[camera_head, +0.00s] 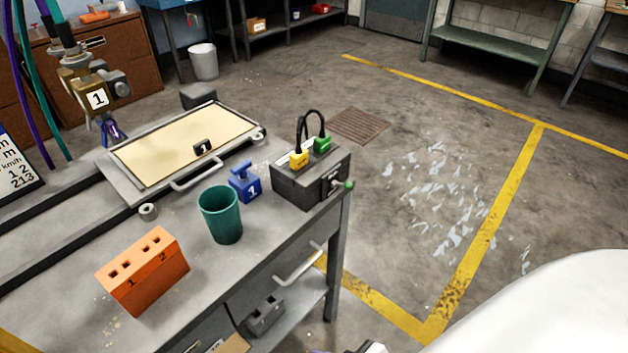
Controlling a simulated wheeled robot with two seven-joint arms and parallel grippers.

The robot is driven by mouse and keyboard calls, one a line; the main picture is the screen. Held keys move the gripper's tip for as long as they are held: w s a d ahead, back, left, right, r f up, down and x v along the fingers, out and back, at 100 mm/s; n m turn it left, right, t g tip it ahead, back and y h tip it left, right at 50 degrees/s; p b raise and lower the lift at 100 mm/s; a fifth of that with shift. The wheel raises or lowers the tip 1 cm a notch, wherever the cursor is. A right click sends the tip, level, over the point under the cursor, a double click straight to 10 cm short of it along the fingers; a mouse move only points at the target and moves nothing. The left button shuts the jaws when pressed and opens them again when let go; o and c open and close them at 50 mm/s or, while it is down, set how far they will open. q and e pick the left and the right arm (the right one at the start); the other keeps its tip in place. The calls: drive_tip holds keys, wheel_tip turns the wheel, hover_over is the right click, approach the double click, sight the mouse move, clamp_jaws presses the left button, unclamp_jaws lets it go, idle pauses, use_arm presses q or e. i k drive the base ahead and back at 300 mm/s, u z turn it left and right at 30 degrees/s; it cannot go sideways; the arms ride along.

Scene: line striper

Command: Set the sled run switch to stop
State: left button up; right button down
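A dark control box (296,190) sits at the right end of the grey workbench. Its right end face carries a small lever with a green knob (348,185), which points out to the right. Small markings beside the lever are too small to read, so I cannot tell which position it is in. A yellow plug (299,159) and a green plug (322,144) stand on top of the box, with black looped cables. No gripper fingers show. A small white and dark part at the bottom edge is cut off, and I cannot tell what it is.
A blue item marked 1 (244,184), a green cup (221,214) and an orange block with holes (143,271) stand left of the box. A sled with a tan panel (180,145) lies behind them. Floor right of the bench is open.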

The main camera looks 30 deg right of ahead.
sight(348, 186)
drive_tip(key=k, duration=0.5)
drive_tip(key=z, duration=2.4)
drive_tip(key=i, duration=1.35)
drive_tip(key=u, duration=2.85)
